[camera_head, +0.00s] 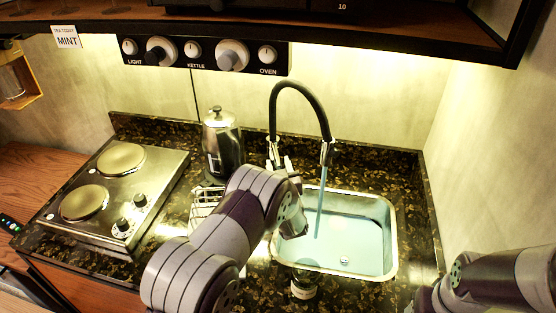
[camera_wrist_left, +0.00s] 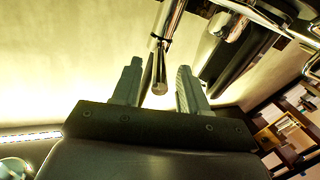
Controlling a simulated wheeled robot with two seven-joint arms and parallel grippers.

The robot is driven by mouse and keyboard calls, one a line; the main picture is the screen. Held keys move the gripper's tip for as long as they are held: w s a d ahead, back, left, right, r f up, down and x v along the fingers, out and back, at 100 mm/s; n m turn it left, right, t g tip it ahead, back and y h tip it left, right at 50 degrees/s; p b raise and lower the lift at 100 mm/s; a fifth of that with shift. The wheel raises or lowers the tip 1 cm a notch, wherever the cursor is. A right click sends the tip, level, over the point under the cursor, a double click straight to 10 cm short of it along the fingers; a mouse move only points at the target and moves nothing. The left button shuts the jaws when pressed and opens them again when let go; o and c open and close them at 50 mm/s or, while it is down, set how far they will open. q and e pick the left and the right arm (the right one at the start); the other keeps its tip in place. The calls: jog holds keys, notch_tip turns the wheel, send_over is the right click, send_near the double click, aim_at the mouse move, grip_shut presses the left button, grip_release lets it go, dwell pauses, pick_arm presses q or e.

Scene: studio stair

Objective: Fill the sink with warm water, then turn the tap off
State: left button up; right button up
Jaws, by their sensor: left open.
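The tap (camera_head: 326,120) has a tall black arched neck and a metal spout. A bluish stream (camera_head: 320,205) runs from it into the steel sink (camera_head: 392,225), where pale blue water (camera_head: 350,240) covers the bottom; its depth is hard to judge. My left gripper (camera_wrist_left: 158,78) is open beside the tap's base; my own arm partly hides it in the head view. In the left wrist view, a shiny metal rod with a rounded end (camera_wrist_left: 160,85), apparently the tap's lever, stands between the fingers, with no clear contact. My right arm (camera_head: 490,280) is at lower right, its gripper out of sight.
A steel kettle (camera_head: 222,150) stands left of the tap. A two-plate hob (camera_head: 120,190) is further left. A small dark bottle (camera_head: 303,285) stands at the sink's front edge. A knob panel (camera_head: 200,54) and shelf hang above. A wall closes the right side.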

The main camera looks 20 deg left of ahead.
pick_arm(q)
jog(key=shift+x, duration=0.85)
grip_shut()
jog(key=w+d+n+g+y+b, duration=0.1)
jog(key=n+g+y+b, duration=0.1)
jog(key=w+d+n+g+y+b, duration=0.1)
jog(key=y+b, duration=0.1)
jog(key=b, duration=0.1)
jog(key=w+d+n+g+y+b, duration=0.1)
jog(key=n+g+y+b, duration=0.1)
jog(key=shift+d+r+n+g+y, duration=0.1)
jog(key=shift+d+n+g+y, duration=0.2)
jog(key=shift+y, duration=0.1)
grip_release()
jog(key=shift+d, duration=0.1)
